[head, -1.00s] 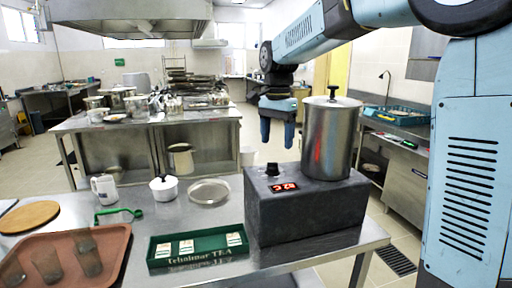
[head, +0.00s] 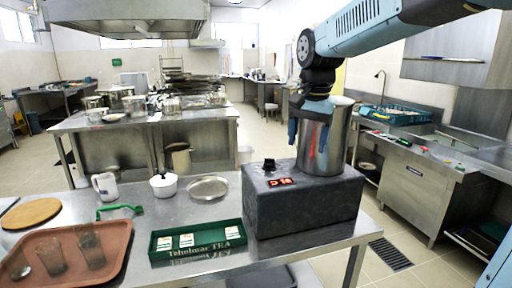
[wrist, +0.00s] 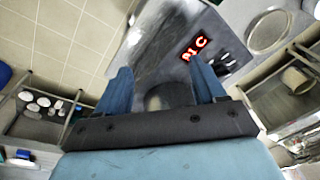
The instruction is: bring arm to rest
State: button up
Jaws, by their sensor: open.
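My gripper (head: 309,116) is open, with its blue fingers pointing down. In the head view it overlaps the upper left of the steel stockpot (head: 322,150), and I cannot tell whether it touches it. The pot stands upright on the dark grey block (head: 305,205), which has a red lit display (head: 280,182) and a black knob (head: 269,165). I see nothing held.
The steel table holds a green tea box (head: 197,243), a brown tray (head: 70,257) with glasses, a white pot (head: 164,187), a mug (head: 105,186), a round dish (head: 208,188) and a wooden board (head: 32,214). A sink counter (head: 415,180) stands at the right.

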jog(key=s+d+f+n+t, duration=0.2)
jog(key=s+d, duration=0.3)
jog(key=s, duration=0.4)
jog(key=s+d+f+n+t, duration=0.2)
jog(key=s+d, duration=0.4)
jog(key=s, duration=0.3)
jog(key=shift+s+f+n, duration=0.2)
jog(key=shift+f+n, duration=0.4)
jog(key=shift+f, duration=0.15)
